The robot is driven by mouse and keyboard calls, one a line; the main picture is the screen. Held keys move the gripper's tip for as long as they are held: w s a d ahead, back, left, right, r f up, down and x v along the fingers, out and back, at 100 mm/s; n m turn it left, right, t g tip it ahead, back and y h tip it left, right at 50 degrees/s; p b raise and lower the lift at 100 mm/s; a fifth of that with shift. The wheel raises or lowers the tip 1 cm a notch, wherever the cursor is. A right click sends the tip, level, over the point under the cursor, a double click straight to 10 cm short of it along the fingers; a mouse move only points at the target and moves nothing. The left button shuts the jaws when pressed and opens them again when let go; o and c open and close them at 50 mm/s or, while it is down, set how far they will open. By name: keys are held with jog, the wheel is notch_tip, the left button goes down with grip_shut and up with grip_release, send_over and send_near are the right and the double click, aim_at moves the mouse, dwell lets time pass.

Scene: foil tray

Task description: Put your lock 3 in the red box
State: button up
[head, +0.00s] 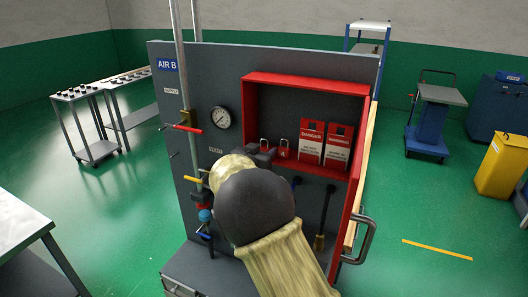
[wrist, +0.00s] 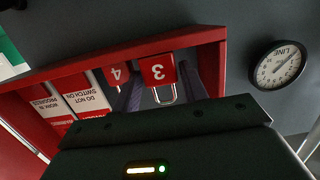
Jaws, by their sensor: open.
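The red box (head: 305,79) is an open-fronted red case on the grey AIR B panel. Lock 3 (wrist: 158,70), a red padlock with a steel shackle, is at the box's floor. The wrist view shows it upside down, shackle toward my gripper (wrist: 163,88). My gripper is open, with one dark finger on each side of lock 3; I cannot tell whether either touches it. In the head view, my wrist hides much of the gripper (head: 262,156), and lock 3 (head: 263,143) shows just beyond it.
Lock 4 (wrist: 117,73) is close beside lock 3, near one finger. Two red-and-white danger tags (head: 311,142) stand farther right in the box. A gauge (head: 221,118) and a pipe with valve handles (head: 186,127) are left of the box. A grey handle (head: 366,240) sticks out at the panel's right edge.

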jog(key=b+v, duration=0.2)
jog(key=v, duration=0.9)
jog(key=shift+b, duration=0.3)
